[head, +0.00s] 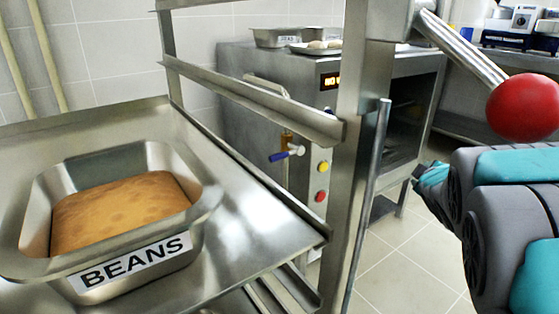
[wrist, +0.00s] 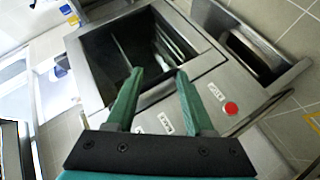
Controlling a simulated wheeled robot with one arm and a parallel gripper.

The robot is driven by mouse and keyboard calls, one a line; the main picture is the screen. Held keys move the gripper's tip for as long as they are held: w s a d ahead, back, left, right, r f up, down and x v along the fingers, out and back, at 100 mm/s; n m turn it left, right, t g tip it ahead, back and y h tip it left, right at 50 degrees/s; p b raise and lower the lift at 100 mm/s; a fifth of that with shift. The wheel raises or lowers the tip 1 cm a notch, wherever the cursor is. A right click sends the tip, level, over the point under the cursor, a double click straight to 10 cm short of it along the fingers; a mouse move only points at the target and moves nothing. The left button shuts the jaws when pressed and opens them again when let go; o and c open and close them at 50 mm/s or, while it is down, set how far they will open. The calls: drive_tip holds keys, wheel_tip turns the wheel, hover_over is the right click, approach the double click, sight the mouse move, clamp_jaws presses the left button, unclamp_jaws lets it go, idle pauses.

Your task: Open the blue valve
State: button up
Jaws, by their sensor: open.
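I cannot make out the blue valve in the wrist view. My gripper (wrist: 160,85) is open and empty in the wrist view, its two green fingers spread above a steel unit with an open dark basin. In the head view part of my arm is at the right, apart from the valve; the fingers are not clearly seen there.
A steel rack with an upright post (head: 350,150) stands between my arm and the valve. A pan labelled BEANS (head: 130,270) sits on its shelf. A red ball-ended handle (head: 523,107) is above my arm. Tiled floor (head: 400,260) is clear below.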

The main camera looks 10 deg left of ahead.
drive_tip(key=w+a+r+n+t+y, duration=0.1)
drive_tip(key=w+a+n+t+y, duration=0.1)
drive_tip(key=w+a+n+y, duration=0.35)
drive_tip(key=n+g+y+b, duration=0.3)
drive_tip(key=n+g+y, duration=0.6)
drive_tip(key=n+y, duration=0.65)
approach(282, 158)
drive_tip(key=a+r+h, duration=0.1)
drive_tip(key=a, duration=0.2)
drive_tip(key=x, duration=0.8)
drive_tip(key=shift+w+d+r, duration=0.15)
drive_tip(key=shift+w+d, duration=0.05)
drive_tip(key=shift+w, duration=0.1)
clamp_jaws()
